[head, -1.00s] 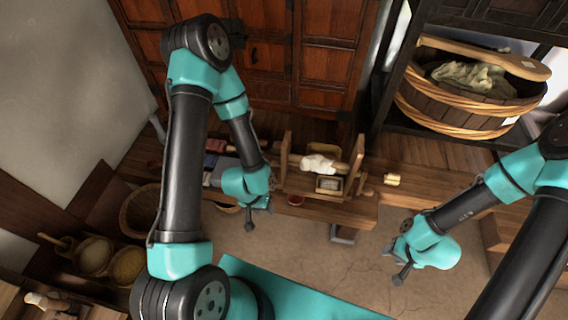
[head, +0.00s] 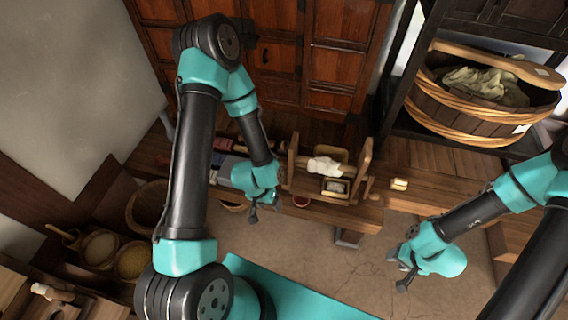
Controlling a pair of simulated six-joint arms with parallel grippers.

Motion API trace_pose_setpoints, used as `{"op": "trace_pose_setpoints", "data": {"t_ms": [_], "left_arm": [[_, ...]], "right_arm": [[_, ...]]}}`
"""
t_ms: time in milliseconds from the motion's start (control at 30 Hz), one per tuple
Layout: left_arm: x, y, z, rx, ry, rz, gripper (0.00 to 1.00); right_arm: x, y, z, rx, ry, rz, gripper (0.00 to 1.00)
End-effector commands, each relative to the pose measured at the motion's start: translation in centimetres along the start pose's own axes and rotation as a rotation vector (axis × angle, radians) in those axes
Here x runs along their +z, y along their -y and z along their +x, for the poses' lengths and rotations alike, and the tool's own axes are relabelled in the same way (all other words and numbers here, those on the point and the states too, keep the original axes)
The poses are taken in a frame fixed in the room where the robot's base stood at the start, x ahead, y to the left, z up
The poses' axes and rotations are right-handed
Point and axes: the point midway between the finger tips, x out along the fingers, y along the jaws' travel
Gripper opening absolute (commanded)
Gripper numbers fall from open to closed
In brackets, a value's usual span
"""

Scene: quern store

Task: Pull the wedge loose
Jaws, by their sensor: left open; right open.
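I cannot make out a wedge for certain. A wooden stand with two uprights (head: 364,165) is on the low bench (head: 340,214). A white cloth-like bundle (head: 325,165) and a small box (head: 335,187) sit between its uprights. A small wooden piece (head: 374,196) shows just right of the stand, and a pale yellowish block (head: 399,184) lies further right on the bench. My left gripper (head: 265,209) is open and empty, left of the stand, apart from it. My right gripper (head: 403,275) is open and empty over the floor, below and right of the bench.
A wooden cabinet (head: 335,66) stands behind. A rope-bound tub (head: 470,115) with cloth and a wooden paddle (head: 500,62) sits on a rack at upper right. Grain-filled containers (head: 133,260) stand at lower left. The floor (head: 370,275) ahead is clear.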

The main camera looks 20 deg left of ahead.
Motion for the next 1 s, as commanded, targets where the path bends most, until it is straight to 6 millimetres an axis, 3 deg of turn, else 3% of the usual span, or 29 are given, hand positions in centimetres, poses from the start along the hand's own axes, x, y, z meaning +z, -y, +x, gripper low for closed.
{"op": "trace_pose_setpoints", "data": {"t_ms": [167, 367, 700, 833, 1000], "left_arm": [[-5.5, 1.8, 0.5, -0.002, 0.004, 0.204, 0.60], [-12.3, 4.3, -0.3, 0.012, 0.017, 0.487, 0.60], [-22.5, 8.9, -5.0, 0.066, 0.008, 0.972, 0.60], [-24.7, 10.0, -6.8, 0.086, -0.003, 1.106, 0.60], [-25.6, 10.5, -7.7, 0.097, -0.007, 1.175, 0.60]], "right_arm": [[0.0, 0.0, 0.0, 0.000, 0.000, 0.000, 0.43], [0.0, 0.0, 0.0, 0.000, 0.000, 0.000, 0.43], [0.0, 0.0, 0.0, 0.000, 0.000, 0.000, 0.43], [0.0, 0.0, 0.0, 0.000, 0.000, 0.000, 0.43], [0.0, 0.0, 0.0, 0.000, 0.000, 0.000, 0.43]]}}
